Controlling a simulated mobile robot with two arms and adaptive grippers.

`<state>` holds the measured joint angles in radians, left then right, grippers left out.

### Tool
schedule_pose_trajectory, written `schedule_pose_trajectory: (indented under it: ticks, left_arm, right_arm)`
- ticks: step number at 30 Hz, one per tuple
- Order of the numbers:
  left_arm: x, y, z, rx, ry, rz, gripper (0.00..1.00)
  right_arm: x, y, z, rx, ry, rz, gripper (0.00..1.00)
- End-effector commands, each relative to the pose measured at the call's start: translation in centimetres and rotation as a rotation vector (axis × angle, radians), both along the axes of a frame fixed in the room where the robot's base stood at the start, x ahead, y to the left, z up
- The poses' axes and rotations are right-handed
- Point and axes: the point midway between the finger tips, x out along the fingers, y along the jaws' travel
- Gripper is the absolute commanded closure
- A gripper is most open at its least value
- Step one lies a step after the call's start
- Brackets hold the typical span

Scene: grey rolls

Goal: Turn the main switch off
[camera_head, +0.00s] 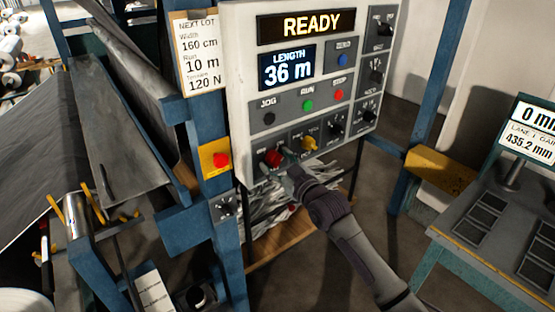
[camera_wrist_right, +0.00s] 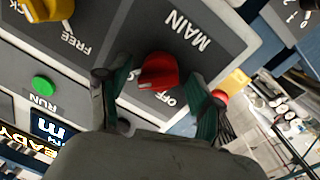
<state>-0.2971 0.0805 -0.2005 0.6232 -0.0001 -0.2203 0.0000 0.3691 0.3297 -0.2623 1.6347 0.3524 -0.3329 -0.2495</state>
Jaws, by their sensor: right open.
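The main switch is a red rotary knob (camera_head: 270,158) at the lower left of the grey control panel (camera_head: 239,60). In the right wrist view the red knob (camera_wrist_right: 160,70) sits on a dark plate with the words MAIN and OFF, seen upside down. A pale mark shows at its lower left end there. My right gripper (camera_head: 279,161) is at the knob. In the right wrist view its green-padded fingers (camera_wrist_right: 157,88) are open, one on each side of the knob, with gaps visible. My left gripper is not in view.
A yellow selector knob (camera_head: 310,143) sits right of the switch, near my fingers. A red button on a yellow box (camera_head: 221,159) is to the left. The panel display (camera_head: 311,23) reads READY. A bench (camera_head: 490,230) stands at the right.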

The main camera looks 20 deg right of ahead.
Motion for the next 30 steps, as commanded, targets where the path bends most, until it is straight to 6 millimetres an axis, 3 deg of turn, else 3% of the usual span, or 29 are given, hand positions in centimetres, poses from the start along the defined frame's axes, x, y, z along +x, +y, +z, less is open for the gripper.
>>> schedule_pose_trajectory:
  ticks: [7,17,30]
  left_arm:
    - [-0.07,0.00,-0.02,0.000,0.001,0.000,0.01]
    - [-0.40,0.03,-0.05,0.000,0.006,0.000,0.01]
    - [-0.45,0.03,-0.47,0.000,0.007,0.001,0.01]
  right_arm:
    - [0.05,0.03,0.01,0.000,-0.001,0.000,0.36]
    - [0.02,0.03,-0.02,0.000,0.000,0.001,0.91]
    - [0.03,0.04,-0.19,-0.092,-0.031,0.001,0.93]
